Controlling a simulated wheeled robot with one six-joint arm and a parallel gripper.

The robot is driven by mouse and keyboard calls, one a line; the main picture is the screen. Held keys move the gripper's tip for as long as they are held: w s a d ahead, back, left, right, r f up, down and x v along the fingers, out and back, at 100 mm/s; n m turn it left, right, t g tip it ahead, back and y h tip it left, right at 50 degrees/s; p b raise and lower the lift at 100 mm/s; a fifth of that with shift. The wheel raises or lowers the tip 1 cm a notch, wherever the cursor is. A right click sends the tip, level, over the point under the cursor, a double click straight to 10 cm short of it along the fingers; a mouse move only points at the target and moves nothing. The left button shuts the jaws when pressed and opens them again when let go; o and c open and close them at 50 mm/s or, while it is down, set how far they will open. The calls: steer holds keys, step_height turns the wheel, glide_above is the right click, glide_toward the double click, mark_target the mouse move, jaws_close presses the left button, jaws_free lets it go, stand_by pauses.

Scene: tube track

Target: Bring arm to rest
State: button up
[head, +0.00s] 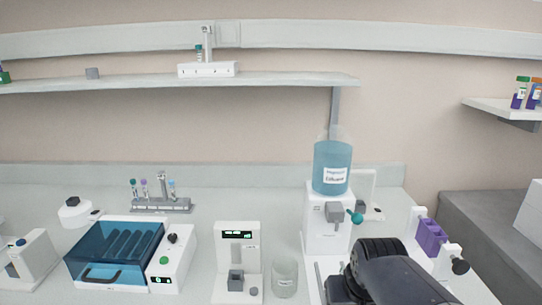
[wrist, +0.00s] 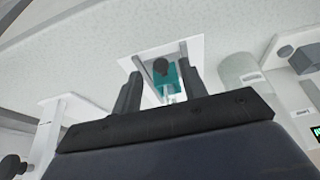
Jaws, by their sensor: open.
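My gripper (wrist: 160,80) shows in the wrist view with its two dark fingers apart. Between and beyond them are a dark round knob (wrist: 160,67) and a teal part on a white piece; I cannot tell whether anything touches. No held object shows. In the head view my dark arm (head: 388,275) is at the lower right, in front of the white dispenser (head: 318,225) with its blue liquid bottle (head: 331,172) and teal knob. My gripper cannot be made out there.
A glass beaker (head: 285,278) stands left of the dispenser, beside a white device (head: 237,255). Further left are a blue-lidded machine (head: 115,250) and a tube rack (head: 160,205). A purple rack (head: 431,237) is right of my arm. A long shelf (head: 280,82) runs above.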

steer(key=shift+x, duration=1.05)
steer(key=w, duration=0.3)
steer(key=shift+w+f, duration=0.1)
steer(key=shift+w, duration=0.6)
